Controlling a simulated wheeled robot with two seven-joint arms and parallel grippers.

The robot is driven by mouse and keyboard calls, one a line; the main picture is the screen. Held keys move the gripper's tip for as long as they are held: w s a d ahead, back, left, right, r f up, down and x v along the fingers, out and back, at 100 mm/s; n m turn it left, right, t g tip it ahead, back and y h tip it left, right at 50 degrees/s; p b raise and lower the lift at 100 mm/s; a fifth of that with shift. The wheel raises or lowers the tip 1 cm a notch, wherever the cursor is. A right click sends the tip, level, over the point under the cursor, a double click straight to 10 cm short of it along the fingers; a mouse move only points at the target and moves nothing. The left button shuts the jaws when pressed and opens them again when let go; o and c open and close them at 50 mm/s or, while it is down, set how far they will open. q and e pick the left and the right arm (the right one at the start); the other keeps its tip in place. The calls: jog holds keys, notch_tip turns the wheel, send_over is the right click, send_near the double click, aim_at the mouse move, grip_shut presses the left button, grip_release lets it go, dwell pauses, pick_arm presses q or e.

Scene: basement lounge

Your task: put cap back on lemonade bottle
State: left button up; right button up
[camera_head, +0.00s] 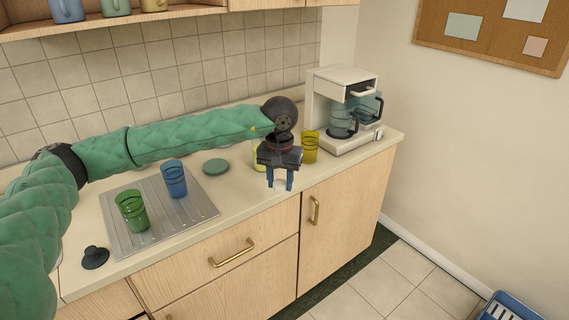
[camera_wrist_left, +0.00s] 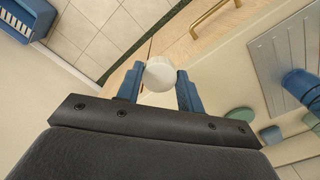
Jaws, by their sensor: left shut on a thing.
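My left gripper (camera_head: 280,187) is shut on a white cap (camera_wrist_left: 160,74), a round disc between its two blue fingertips in the left wrist view. In the head view the gripper points down over the counter's front edge, in front of a pale yellow-green object (camera_head: 257,155). That object may be the lemonade bottle. My gripper and wrist hide most of it, so its top cannot be seen. The cap is apart from it in the picture. My right gripper is not in view.
A yellow cup (camera_head: 311,147) and a coffee maker (camera_head: 329,112) stand to the right. A blue cup (camera_head: 174,180) and a green cup (camera_head: 132,212) stand on the drainboard (camera_head: 188,215). A green disc (camera_head: 216,167) and a black stopper (camera_head: 95,257) lie on the counter (camera_head: 236,185).

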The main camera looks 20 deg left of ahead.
pick_arm(q)
notch_tip(320, 180, down, 9)
jog(key=s+a, duration=0.1)
jog(key=s, duration=0.2)
jog(key=shift+f, duration=0.15)
